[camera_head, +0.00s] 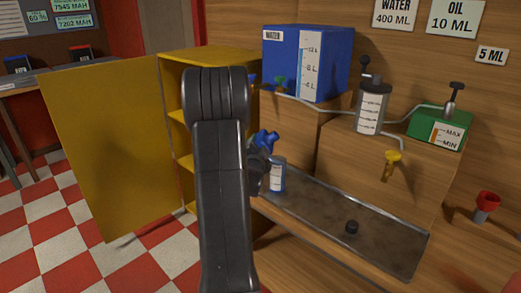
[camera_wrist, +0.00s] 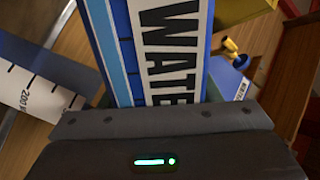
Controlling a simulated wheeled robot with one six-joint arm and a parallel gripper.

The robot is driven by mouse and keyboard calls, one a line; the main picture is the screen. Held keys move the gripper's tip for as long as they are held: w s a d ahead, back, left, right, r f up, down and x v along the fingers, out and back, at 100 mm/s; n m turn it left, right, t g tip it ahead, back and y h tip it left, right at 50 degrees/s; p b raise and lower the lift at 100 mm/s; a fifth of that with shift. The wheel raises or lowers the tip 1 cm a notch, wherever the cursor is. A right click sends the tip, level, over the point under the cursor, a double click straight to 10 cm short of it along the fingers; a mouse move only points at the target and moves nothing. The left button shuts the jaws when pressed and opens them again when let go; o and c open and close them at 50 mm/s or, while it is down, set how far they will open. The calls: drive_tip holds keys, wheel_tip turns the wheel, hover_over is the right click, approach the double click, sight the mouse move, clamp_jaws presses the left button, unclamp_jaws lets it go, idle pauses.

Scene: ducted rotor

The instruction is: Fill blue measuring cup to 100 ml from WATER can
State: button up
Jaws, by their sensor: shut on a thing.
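My gripper (camera_head: 260,165) is beside my dark arm in the head view, low over the metal tray. Its jaws (camera_wrist: 160,120) in the wrist view are shut on a blue can with a white WATER label (camera_wrist: 172,45), which fills the upper middle. The blue measuring cup (camera_wrist: 42,85) is at the left of the wrist view, with a white scale marked 200. In the head view a blue cup with a white scale (camera_head: 277,176) stands upright on the tray. A blue shape (camera_head: 265,140) shows just above it. My arm hides most of the held can.
A large blue WATER tank (camera_head: 328,58) with a scale sits on a wooden block. A grey-capped cylinder (camera_head: 371,108) and green box (camera_head: 440,126) stand right of it. An open yellow cabinet (camera_head: 105,145) is at left.

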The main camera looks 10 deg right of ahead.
drive_tip(key=shift+w+a+f+m+b, duration=0.1)
drive_tip(key=shift+a+m+b, duration=0.1)
drive_tip(key=shift+m+b, duration=0.7)
drive_tip(key=shift+w+a+f+m+b, duration=0.15)
drive_tip(key=shift+m+b, duration=0.35)
drive_tip(key=shift+b, duration=0.7)
drive_tip(key=m+b, duration=0.1)
drive_tip(key=b, duration=0.1)
drive_tip(key=m+b, duration=0.1)
drive_tip(key=shift+a+r+m+b, duration=0.15)
drive_tip(key=shift+r+m+b, duration=0.15)
drive_tip(key=shift+b, duration=0.05)
drive_tip(key=shift+s+r, duration=0.1)
drive_tip(key=shift+r, duration=0.05)
drive_tip(key=shift+r+m+b, duration=0.1)
drive_tip(key=shift+m+b, duration=0.4)
idle(4.4)
